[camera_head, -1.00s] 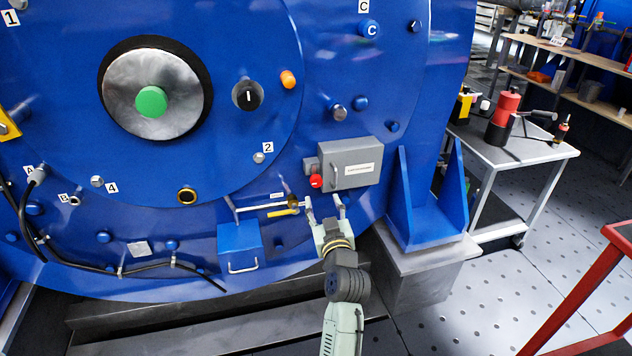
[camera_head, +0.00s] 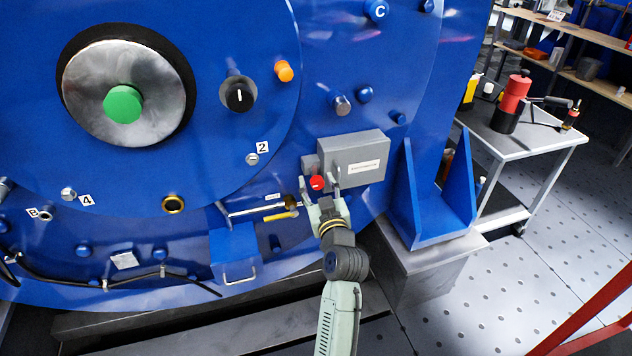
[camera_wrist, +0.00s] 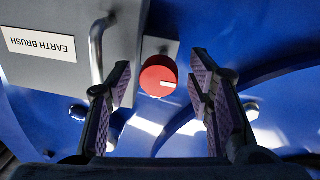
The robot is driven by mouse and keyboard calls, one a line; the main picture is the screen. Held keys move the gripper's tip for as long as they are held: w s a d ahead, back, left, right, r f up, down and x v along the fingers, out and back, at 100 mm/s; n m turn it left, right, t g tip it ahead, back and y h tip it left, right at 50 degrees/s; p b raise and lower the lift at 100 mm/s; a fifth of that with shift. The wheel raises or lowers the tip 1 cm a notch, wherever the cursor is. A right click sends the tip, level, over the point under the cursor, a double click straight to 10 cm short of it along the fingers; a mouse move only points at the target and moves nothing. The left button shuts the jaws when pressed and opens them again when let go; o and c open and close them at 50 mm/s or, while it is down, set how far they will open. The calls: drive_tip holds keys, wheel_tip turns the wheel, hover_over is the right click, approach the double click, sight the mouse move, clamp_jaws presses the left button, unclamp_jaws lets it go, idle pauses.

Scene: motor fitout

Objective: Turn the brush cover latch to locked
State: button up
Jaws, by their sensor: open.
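The brush cover is a grey box (camera_head: 357,160) on the blue motor face. The wrist view shows its label, EARTH BRUSH (camera_wrist: 40,44), upside down. The latch is a round red knob (camera_head: 317,182) on a small grey plate at the cover's left side. In the wrist view the red knob (camera_wrist: 157,76) has a white mark pointing right. My gripper (camera_head: 320,194) is open and empty at the knob. In the wrist view its fingertips (camera_wrist: 160,80) stand on either side of the knob, with gaps showing. I cannot tell the remaining depth.
The cover's metal handle (camera_wrist: 98,45) is close to one finger. A rod and yellow-handled tool (camera_head: 280,216) lie left of my gripper, above a blue box (camera_head: 234,254). A blue bracket (camera_head: 435,205) stands to the right. A side table (camera_head: 525,150) holds tools.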

drive_tip(key=shift+s, duration=0.1)
drive_tip(key=shift+c, duration=0.4)
clamp_jaws()
drive_tip(key=shift+r+m, duration=0.15)
drive_tip(key=shift+m, duration=0.15)
drive_tip(key=m+p, duration=0.2)
drive_tip(key=m, duration=0.1)
drive_tip(key=shift+r+m+p, duration=0.15)
drive_tip(key=shift+m+p, duration=0.15)
drive_tip(key=shift+p, duration=0.1)
drive_tip(key=m+p, duration=0.2)
drive_tip(key=m, duration=0.2)
drive_tip(key=shift+d+g+p, duration=0.1)
drive_tip(key=shift+g+p, duration=0.3)
drive_tip(key=m+p, duration=0.2)
drive_tip(key=m, duration=0.2)
drive_tip(key=shift+y+p, duration=0.3)
drive_tip(key=shift+y, duration=0.1)
drive_tip(key=m+p, duration=0.2)
drive_tip(key=m, duration=0.2)
drive_tip(key=shift+m+g, duration=0.3)
